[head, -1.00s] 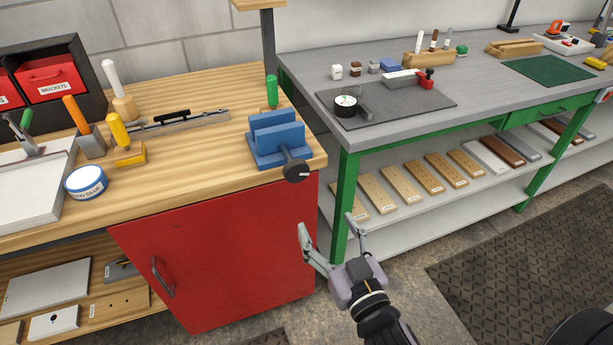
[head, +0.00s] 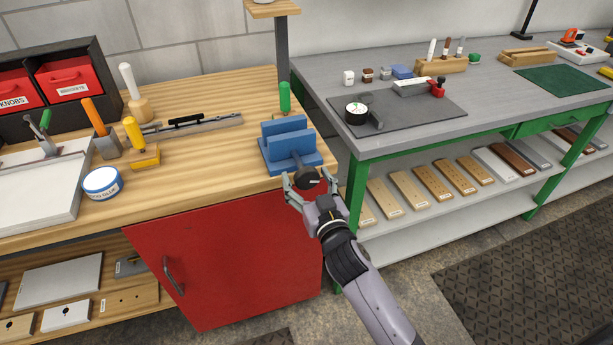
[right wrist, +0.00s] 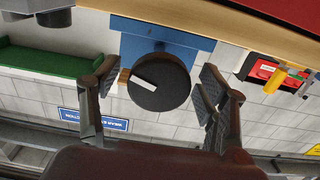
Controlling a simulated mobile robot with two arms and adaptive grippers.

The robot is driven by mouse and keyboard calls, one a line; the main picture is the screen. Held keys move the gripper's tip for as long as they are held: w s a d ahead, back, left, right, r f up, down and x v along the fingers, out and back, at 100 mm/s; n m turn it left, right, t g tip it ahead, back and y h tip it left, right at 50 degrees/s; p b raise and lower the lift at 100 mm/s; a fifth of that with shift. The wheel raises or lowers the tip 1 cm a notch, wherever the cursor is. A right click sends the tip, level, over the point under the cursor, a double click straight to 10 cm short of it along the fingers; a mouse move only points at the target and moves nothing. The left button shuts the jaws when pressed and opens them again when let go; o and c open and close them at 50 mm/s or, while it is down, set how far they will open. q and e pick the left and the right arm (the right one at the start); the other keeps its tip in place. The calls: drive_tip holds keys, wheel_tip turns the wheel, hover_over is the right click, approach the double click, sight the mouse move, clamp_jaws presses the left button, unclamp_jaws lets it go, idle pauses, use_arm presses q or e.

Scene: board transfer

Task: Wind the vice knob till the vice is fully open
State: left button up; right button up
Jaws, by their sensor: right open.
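The blue vice (head: 290,145) sits at the right front corner of the wooden bench. Its dark round knob (head: 307,177) faces out over the bench edge. In the right wrist view the knob (right wrist: 159,82) is a black disc with a white mark, in front of the blue vice body (right wrist: 165,36). My right gripper (head: 308,186) is open, with its fingers on either side of the knob. In the right wrist view gaps show between the knob and both fingers of the gripper (right wrist: 155,95). My left gripper is not in view.
A green-handled tool (head: 285,98) stands behind the vice. The red cabinet door (head: 230,255) is below the bench edge. A grey table (head: 480,110) with a green frame stands to the right. Floor (head: 420,260) is open in front.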

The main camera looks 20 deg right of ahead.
drive_tip(key=shift+w, duration=0.35)
drive_tip(key=shift+c, duration=0.4)
drive_tip(key=c, duration=1.1)
